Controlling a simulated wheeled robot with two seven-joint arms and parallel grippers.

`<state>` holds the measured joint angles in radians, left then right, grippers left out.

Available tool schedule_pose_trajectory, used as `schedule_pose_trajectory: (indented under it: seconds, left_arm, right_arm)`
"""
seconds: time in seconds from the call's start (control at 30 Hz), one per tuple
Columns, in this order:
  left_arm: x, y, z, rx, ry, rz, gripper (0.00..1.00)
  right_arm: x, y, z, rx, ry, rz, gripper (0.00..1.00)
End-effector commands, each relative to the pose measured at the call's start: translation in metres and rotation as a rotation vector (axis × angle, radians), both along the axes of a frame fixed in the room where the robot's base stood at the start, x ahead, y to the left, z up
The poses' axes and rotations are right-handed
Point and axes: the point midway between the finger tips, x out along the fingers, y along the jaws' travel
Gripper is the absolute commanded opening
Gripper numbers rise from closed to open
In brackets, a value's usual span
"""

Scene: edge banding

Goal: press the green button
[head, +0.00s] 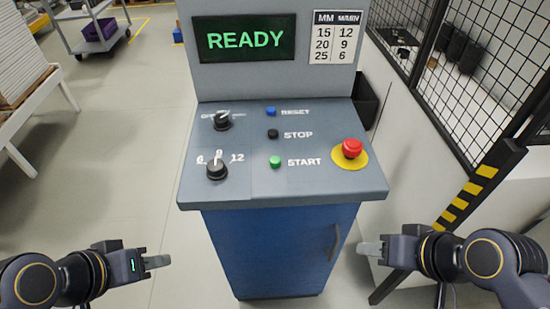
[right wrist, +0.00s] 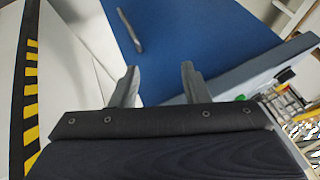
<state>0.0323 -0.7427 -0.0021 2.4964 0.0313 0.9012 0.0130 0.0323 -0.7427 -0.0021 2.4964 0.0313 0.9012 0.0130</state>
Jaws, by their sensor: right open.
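The green button (head: 275,162) is a small round knob beside the word START on the sloped grey control panel (head: 315,185). My right gripper (head: 362,248) is below and right of the panel, in front of the blue cabinet's right side. In the right wrist view its two fingers (right wrist: 157,85) are spread with nothing between them. Neither gripper touches the button, which is unobstructed in the head view.
A blue button (head: 270,111), a black button (head: 272,133), a red emergency knob (head: 352,149) and two black dials (head: 217,170) share the panel. The screen (head: 245,39) reads READY. A striped yellow-black post (head: 467,200) and mesh fence (head: 460,60) stand at right.

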Motion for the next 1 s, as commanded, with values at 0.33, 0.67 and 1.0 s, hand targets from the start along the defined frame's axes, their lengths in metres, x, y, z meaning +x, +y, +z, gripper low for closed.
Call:
schedule_pose_trajectory:
  seconds: [0.33, 0.67, 1.0]
  left_arm:
    - [0.0, 0.0, 0.0, 0.0, 0.0, 0.0, 0.36]
    - [0.0, 0.0, 0.0, 0.0, 0.0, 0.0, 0.36]
    - [0.0, 0.0, 0.0, 0.0, 0.0, 0.0, 0.36]
  right_arm:
    - [0.0, 0.0, 0.0, 0.0, 0.0, 0.0, 0.0]
    - [0.0, 0.0, 0.0, 0.0, 0.0, 0.0, 0.0]
    - [0.0, 0.0, 0.0, 0.0, 0.0, 0.0, 0.0]
